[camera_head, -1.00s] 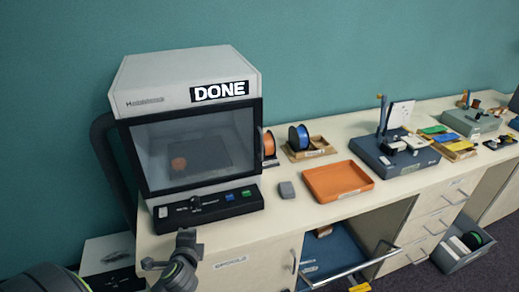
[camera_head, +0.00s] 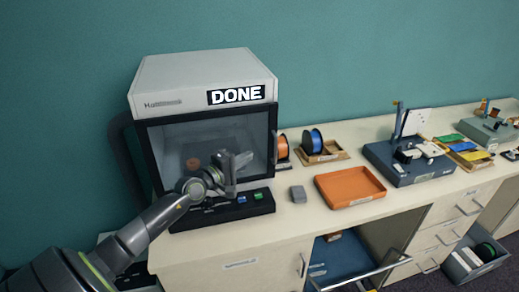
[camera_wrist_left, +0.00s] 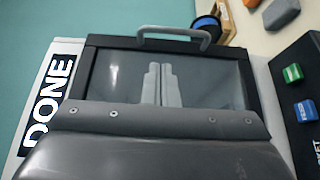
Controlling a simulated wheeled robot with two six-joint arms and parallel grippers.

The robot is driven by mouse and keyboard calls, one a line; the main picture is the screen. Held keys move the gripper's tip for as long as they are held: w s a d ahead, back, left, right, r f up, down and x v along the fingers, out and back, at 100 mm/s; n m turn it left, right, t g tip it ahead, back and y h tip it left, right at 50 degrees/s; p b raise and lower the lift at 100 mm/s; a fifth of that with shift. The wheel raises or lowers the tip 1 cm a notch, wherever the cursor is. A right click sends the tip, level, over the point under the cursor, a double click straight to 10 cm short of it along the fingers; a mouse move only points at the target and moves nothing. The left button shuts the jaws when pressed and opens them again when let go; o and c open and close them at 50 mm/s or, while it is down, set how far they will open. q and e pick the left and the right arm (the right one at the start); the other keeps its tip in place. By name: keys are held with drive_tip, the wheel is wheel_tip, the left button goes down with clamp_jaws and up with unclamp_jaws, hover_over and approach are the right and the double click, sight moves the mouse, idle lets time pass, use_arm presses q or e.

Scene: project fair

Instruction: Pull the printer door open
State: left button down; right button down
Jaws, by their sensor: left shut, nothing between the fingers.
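The printer (camera_head: 205,85) is a pale box with a "DONE" sign. Its glass door (camera_head: 165,145) has a black frame and is shut. The door handle (camera_head: 275,147) is at the door's right edge; it also shows as a grey bar at the top of the left wrist view (camera_wrist_left: 172,33). My left gripper (camera_head: 238,163) is shut and empty, in front of the glass and left of the handle. Its fingers (camera_wrist_left: 161,84) point toward the handle, apart from it in the wrist view. An orange object (camera_head: 193,163) shows dimly behind the glass. My right gripper is not in view.
A control panel (camera_head: 235,207) with blue and green buttons lies below the door. To the right are a grey block (camera_head: 298,194), an orange tray (camera_head: 350,187) and spools (camera_head: 313,141). A drawer handle bar (camera_head: 365,275) sticks out below the bench.

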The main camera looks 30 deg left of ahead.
use_arm(q)
drive_tip(key=w+d, duration=0.1)
drive_tip(key=w, duration=0.8)
drive_tip(key=shift+w+d, duration=0.3)
drive_tip(key=shift+d, duration=0.1)
